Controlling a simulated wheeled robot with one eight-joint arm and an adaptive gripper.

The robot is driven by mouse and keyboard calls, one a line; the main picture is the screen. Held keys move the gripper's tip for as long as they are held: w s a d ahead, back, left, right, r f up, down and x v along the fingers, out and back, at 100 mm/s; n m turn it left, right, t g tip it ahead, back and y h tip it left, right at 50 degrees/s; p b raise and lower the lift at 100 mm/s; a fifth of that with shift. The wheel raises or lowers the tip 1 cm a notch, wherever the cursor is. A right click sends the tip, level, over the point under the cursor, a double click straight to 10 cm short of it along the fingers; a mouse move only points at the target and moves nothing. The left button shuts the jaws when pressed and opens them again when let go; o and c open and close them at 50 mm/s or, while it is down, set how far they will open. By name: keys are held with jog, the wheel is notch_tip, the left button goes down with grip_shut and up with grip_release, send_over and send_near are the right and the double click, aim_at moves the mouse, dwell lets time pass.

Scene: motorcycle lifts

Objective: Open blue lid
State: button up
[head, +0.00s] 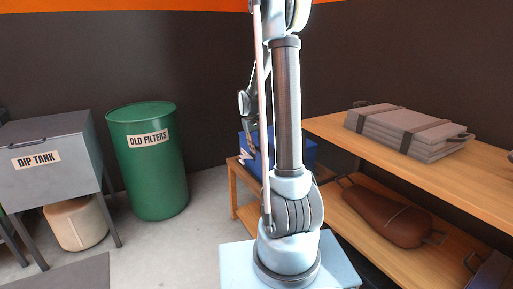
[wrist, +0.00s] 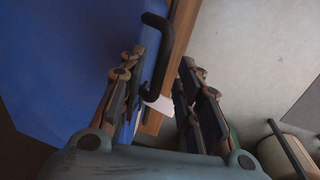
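A blue box (head: 303,152) stands on a low wooden bench behind my arm in the head view, which hides its middle. In the wrist view its blue surface (wrist: 60,70) fills the left side, and I cannot tell the lid from the body there. A black bent handle (wrist: 160,50) sticks out by the blue edge. My gripper (wrist: 164,68) is open, with fingers apart on either side of the handle's lower part. The handle is nearer the left finger; whether they touch, I cannot tell. A white label piece (wrist: 162,104) shows between the fingers.
A wooden shelf (head: 330,124) at right bears grey folded pads (head: 408,133), with a brown bag (head: 385,213) below. A green drum (head: 148,170) and a grey dip tank (head: 60,176) stand left. Grey floor (head: 195,225) between them and the bench is clear.

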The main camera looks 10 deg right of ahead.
jog(key=shift+c, duration=0.5)
grip_shut()
